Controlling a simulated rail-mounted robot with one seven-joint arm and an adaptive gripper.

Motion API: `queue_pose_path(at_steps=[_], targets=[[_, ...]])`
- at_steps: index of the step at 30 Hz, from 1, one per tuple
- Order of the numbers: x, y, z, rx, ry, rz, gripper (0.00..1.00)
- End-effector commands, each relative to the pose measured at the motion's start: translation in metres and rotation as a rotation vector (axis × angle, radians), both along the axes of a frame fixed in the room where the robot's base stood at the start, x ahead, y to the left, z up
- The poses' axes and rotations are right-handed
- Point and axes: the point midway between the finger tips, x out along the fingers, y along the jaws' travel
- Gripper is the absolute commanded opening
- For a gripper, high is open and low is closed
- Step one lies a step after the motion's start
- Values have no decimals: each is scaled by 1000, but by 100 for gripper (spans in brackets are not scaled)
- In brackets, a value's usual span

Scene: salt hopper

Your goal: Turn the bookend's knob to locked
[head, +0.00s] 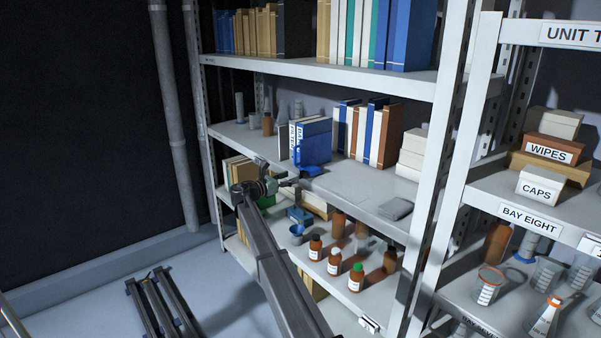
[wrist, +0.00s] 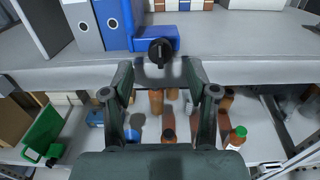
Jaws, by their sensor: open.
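The blue bookend (wrist: 140,37) stands at the front of the middle shelf beside upright binders; in the head view its low blue foot (head: 308,170) shows near the shelf edge. Its black round knob (wrist: 160,52) faces me in the wrist view, with a small light mark near its bottom. I cannot read whether it is set to locked. My gripper (wrist: 158,72) is open and empty, with its fingers apart. In the picture the knob lies between and just beyond the fingertips, not visibly touched. In the head view my gripper (head: 291,183) is just in front of the bookend's foot.
The shelf front edge (wrist: 245,65) runs behind my fingers. Brown bottles (head: 315,247) and a blue cup stand on the lower shelf. A grey folded item (head: 396,208) lies right on the middle shelf.

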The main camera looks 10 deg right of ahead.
Motion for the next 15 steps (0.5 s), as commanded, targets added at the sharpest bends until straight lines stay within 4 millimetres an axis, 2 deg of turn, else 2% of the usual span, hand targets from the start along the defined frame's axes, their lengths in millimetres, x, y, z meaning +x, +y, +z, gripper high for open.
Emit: queue_pose_path(at_steps=[6, 15], targets=[[21, -33, 2, 0, 0, -2, 58], [33, -53, 0, 0, 0, 0, 58]])
